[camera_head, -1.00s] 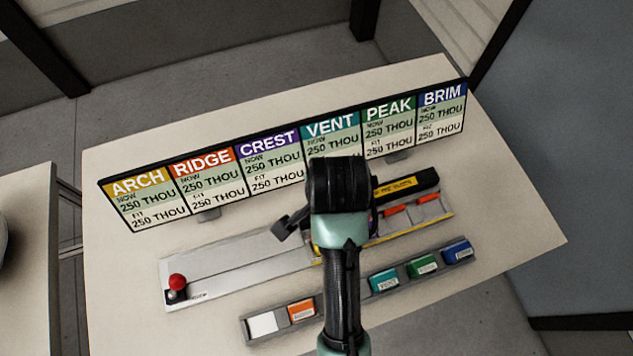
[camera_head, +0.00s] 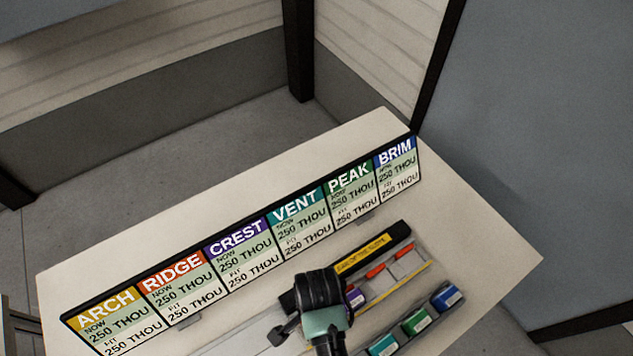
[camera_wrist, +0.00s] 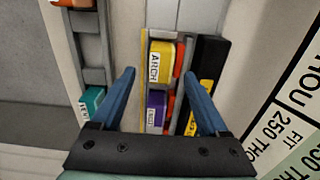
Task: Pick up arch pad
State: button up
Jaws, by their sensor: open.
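The yellow arch pad (camera_wrist: 160,62), labelled ARCH, sits in a slot of the narrow tray in the wrist view. My gripper (camera_wrist: 159,75) is open, its two blue fingers spread to either side of the pad's line in the picture. Nothing is held between them. I cannot tell how far the fingertips are above the pad. In the head view my wrist (camera_head: 320,292) covers the pad and the fingertips.
A purple crest pad (camera_wrist: 155,107) sits beside the arch pad. A black bar with a yellow label (camera_head: 365,258) runs along the tray. A second rack holds teal (camera_head: 383,345), green (camera_head: 416,321) and blue (camera_head: 447,297) pads. A sign board (camera_head: 250,250) stands behind.

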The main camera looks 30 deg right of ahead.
notch_tip(320, 180, down, 4)
jog(key=shift+a+f, duration=0.1)
grip_shut()
dwell(0.5)
